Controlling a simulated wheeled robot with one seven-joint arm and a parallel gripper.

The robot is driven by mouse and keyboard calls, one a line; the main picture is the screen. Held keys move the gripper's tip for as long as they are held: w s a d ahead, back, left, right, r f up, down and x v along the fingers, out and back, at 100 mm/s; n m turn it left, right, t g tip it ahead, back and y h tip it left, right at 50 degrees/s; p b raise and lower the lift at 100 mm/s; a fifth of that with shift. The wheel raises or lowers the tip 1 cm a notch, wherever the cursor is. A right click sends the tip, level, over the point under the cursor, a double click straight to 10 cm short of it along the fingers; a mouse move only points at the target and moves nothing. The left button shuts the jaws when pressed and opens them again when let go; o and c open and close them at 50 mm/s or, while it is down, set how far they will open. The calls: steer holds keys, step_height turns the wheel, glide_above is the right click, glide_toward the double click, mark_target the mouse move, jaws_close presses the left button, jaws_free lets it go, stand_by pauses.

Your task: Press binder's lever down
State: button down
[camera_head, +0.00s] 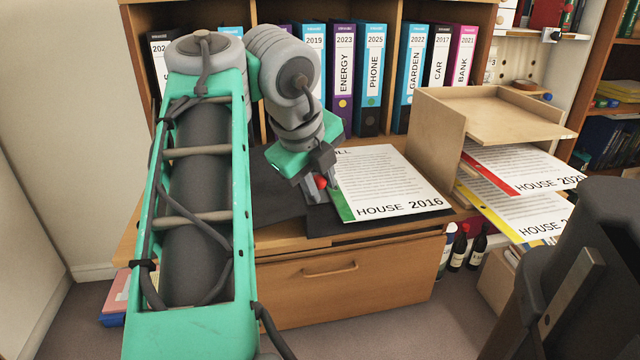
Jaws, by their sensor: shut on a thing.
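The open black binder (278,199) lies on the desk. A white printed sheet with a green left edge, marked HOUSE 2016 (395,180), lies on its right side. My gripper (316,190) points down at the sheet's left edge, over the middle of the binder. Its fingers are shut on a small red piece (321,183), which looks like the end of the binder's lever. The rest of the lever and the rings are hidden behind my gripper and arm.
Upright labelled binders (369,80) fill the shelf behind. A wooden paper tray (495,112) holding more HOUSE sheets (520,168) stands close on the right. A closed drawer (345,285) is below the desktop. Bottles (458,250) stand under the tray.

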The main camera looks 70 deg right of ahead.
steer(key=c, duration=1.2)
jaws_free()
